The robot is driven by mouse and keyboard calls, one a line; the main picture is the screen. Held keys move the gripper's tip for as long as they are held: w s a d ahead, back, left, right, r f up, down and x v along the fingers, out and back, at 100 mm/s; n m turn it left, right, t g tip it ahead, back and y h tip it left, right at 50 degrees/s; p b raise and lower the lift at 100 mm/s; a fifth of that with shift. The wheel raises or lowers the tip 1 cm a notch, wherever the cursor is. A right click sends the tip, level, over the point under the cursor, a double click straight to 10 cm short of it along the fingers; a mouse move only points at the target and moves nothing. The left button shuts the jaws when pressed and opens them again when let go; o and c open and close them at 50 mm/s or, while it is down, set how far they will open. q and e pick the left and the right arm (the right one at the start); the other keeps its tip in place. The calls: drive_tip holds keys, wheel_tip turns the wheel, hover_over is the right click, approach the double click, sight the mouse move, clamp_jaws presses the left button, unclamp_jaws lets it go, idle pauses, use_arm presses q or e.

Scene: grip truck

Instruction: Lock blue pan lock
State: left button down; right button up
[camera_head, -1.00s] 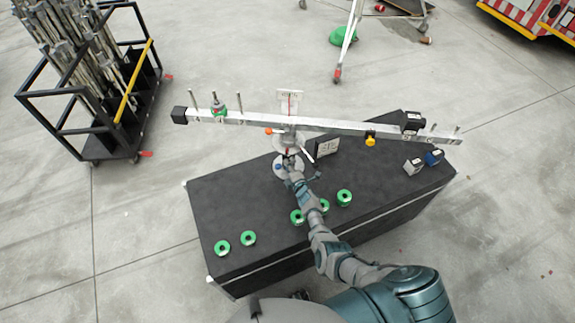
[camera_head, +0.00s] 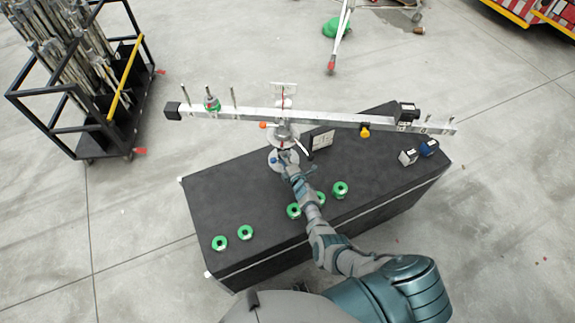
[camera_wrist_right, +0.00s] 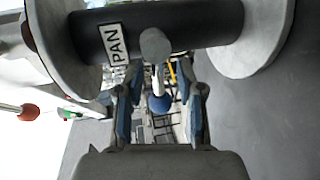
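The blue pan lock (camera_head: 274,160) is a small blue knob on the base of the balance stand, at the back edge of the black table. In the right wrist view the blue knob (camera_wrist_right: 159,103) sits on a short pin below a dark cylinder with a white PAN label (camera_wrist_right: 115,44). My right gripper (camera_head: 286,161) is at the stand. In the right wrist view its fingers (camera_wrist_right: 159,112) are apart, one on each side of the knob, with visible gaps; I cannot tell the depth between them. My left gripper is not in view.
A long balance beam (camera_head: 330,119) spans above the black table (camera_head: 225,195). Several green ring weights lie on the table, some close to my right forearm. A black rack (camera_head: 75,130) stands at left.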

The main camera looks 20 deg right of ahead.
drive_tip(key=s+r, duration=0.2)
drive_tip(key=s, duration=0.9)
drive_tip(key=shift+s+d, duration=0.2)
drive_tip(key=shift+s, duration=0.05)
